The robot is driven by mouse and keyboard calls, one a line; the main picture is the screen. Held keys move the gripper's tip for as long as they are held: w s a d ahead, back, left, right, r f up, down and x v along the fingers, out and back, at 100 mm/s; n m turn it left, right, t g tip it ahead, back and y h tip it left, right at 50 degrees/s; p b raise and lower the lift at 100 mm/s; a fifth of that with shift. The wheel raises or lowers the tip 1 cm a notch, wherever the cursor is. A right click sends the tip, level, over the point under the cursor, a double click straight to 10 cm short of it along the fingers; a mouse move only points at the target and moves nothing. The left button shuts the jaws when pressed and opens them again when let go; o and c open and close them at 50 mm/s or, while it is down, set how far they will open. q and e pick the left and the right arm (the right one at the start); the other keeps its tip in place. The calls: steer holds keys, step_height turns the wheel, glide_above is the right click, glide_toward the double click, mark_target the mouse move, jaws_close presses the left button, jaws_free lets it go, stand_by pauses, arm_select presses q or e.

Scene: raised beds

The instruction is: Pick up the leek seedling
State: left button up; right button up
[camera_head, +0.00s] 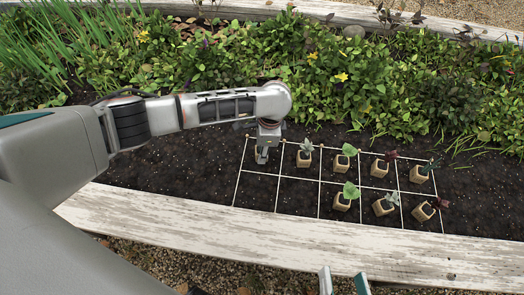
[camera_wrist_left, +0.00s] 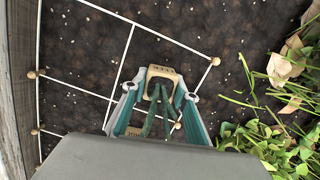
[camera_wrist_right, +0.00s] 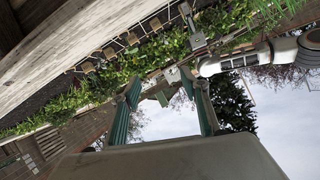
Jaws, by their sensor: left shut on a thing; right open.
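The leek seedling (camera_wrist_left: 152,112) shows in the left wrist view as dark green strap leaves rising from a small tan pot (camera_wrist_left: 160,74). My left gripper (camera_wrist_left: 160,95) is shut on this pot, with one teal finger on each side. In the head view, the left gripper (camera_head: 263,154) points down at the upper left cell of the string grid and mostly hides the pot. I cannot tell whether the pot touches the soil. My right gripper (camera_head: 343,286) is open and empty at the bottom edge of the head view, its fingers apart in the right wrist view (camera_wrist_right: 164,95).
Several other potted seedlings stand in the white string grid (camera_head: 278,194), the nearest a silvery one (camera_head: 304,158) to the right. Leafy plants (camera_head: 370,80) fill the back of the bed. A weathered plank (camera_head: 250,235) edges the front. The lower left cells are bare soil.

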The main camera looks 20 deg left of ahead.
arm_select(q)
steer(key=r+p, duration=0.1)
steer(key=r, duration=0.2)
steer(key=r+p, duration=0.1)
steer(key=r, duration=0.1)
steer(key=w+r+p, duration=0.1)
steer(key=r, duration=0.2)
steer(key=shift+r+p, duration=0.35)
step_height(320, 180, up, 11)
steer(key=s+p, duration=0.1)
steer(key=p, duration=0.4)
arm_select(e)
steer(key=s+d+f+n+g+h, duration=0.1)
steer(key=d+n, duration=0.3)
steer(key=d, duration=0.5)
steer(key=shift+s+d+f+g+h, duration=0.15)
steer(key=shift+s+f+g+h, duration=0.2)
steer(key=shift+f+h, duration=0.45)
